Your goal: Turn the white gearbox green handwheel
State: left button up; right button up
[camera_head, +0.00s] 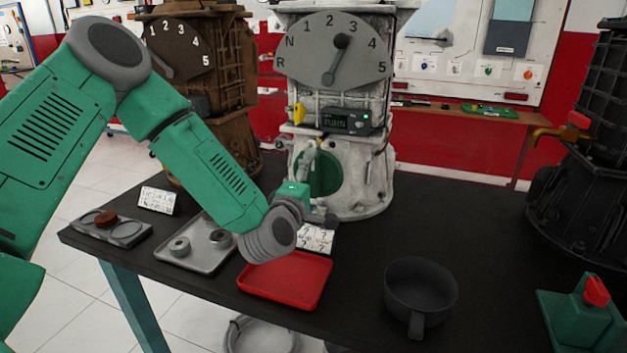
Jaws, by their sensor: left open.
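The white gearbox (372,178) stands upright at the back middle of the dark table, with a numbered grey dial on top. Its round green handwheel (328,174) is low on the front face, partly covered on its left by a pale part. My left arm reaches in from the left, and my left gripper (322,214) is just in front of and below the handwheel. It is open, appears empty, and looks apart from the wheel. The fingers are small and partly hidden by my wrist. My right gripper is out of view.
A red tray (286,294), a metal tray with rings (190,262) and a dark mug (420,288) lie nearer the front. A brown gearbox (228,100) stands left, a black engine (590,170) right. The table right of the white gearbox is clear.

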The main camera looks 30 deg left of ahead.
pick_arm(q)
jog(key=shift+w+d, duration=0.1)
jog(key=shift+w, duration=0.65)
jog(key=shift+a, duration=0.2)
jog(key=c, duration=0.9)
